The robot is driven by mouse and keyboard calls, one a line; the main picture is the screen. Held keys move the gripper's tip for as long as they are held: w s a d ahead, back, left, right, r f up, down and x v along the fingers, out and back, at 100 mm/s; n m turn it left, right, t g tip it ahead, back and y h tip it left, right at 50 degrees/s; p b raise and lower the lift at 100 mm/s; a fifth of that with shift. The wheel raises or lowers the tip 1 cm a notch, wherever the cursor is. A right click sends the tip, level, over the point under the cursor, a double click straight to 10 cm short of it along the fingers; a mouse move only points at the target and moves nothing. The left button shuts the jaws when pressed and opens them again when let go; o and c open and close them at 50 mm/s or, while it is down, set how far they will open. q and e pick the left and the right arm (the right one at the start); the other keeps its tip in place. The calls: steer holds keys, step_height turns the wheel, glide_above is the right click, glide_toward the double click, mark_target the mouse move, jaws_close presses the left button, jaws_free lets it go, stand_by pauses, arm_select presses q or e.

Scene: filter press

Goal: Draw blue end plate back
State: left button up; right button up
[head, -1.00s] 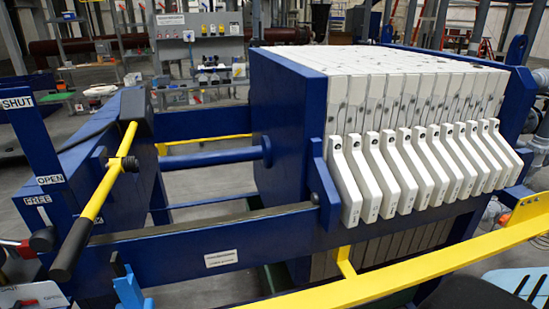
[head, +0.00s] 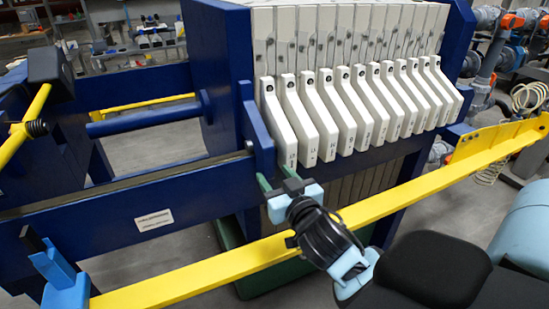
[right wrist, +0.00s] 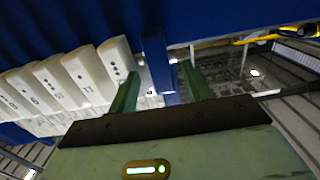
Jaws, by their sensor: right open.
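The blue end plate (head: 222,75) stands upright at the left end of the row of white filter plates (head: 345,60). A blue lug (head: 257,135) on its near side hangs over the blue side rail (head: 110,205). My right gripper (head: 273,182) is open, its green fingers pointing up at the lug's lower part. In the right wrist view the lug (right wrist: 156,62) shows between the two fingers; I cannot tell whether they touch it.
A yellow bar (head: 200,272) runs across in front of the press, behind my right wrist. White plate handles (head: 285,125) stick out just right of the lug. A blue rod (head: 150,117) runs left from the end plate, with open space around it. A yellow lever (head: 22,128) is at far left.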

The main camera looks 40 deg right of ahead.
mark_target(263, 154)
steer(key=shift+w+d+r, duration=0.1)
steer(key=shift+d+r, duration=0.05)
steer(key=shift+r, duration=0.5)
steer(key=shift+p+x, duration=0.3)
steer(key=shift+x, duration=3.6)
jaws_close()
